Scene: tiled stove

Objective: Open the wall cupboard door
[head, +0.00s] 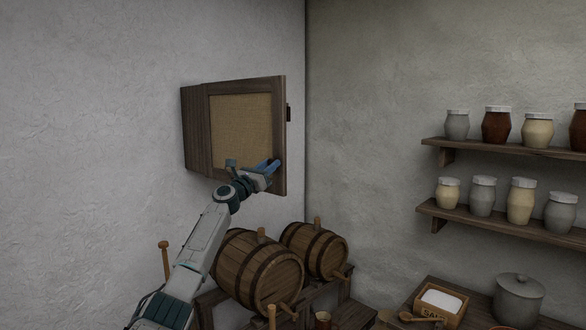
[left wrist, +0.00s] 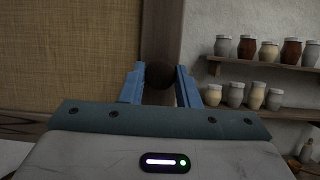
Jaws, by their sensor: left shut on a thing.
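The wall cupboard (head: 197,130) hangs on the left wall near the corner. Its door (head: 240,130) has a dark wooden frame around a woven tan panel and appears closed or nearly so. My left gripper (head: 268,168) is at the lower right part of the door frame. In the left wrist view, its blue fingers (left wrist: 160,88) are on either side of a dark round knob (left wrist: 158,76) and shut on it. The woven panel also fills the left of that view (left wrist: 70,55). My right gripper is not in view.
Shelves with several jars (head: 495,125) are on the right wall. A salt box (head: 441,301) and a grey lidded pot (head: 519,298) stand on a counter at lower right.

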